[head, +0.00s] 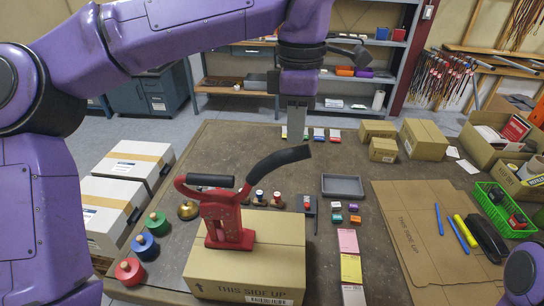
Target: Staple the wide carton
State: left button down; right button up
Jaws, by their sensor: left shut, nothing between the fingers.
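A wide brown carton (272,262) marked THIS SIDE UP stands closed at the front middle of the table. A red carton stapler (228,222) with black handle grips stands upright on its top, toward the left. My left gripper (296,135) points down over the far part of the table, behind the carton and apart from the stapler. It is shut and empty; its fingertips are small in the picture. My right gripper is out of view; only a purple part of my right arm shows at the bottom right corner.
Smaller cartons (425,138) stand at the back right. A grey tray (343,186) and small coloured items lie mid-table. Flat cardboard (415,232) covers the right side. A brass bell (188,210) and coloured round pieces (145,246) stand left of the carton. White boxes (115,208) are beyond the left edge.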

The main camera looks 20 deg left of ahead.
aim_at(294, 148)
pick_arm(q)
jog(key=shift+f, duration=0.15)
dwell(0.4)
jog(key=shift+f+b, duration=1.45)
jog(key=shift+f, duration=0.65)
notch_tip(294, 148, up, 2)
jog(key=shift+a+r+p, duration=0.1)
jog(key=shift+p, duration=1.1)
notch_tip(294, 148, up, 7)
jog(key=p, duration=0.7)
jog(key=shift+p, duration=0.35)
jog(key=shift+w, duration=0.1)
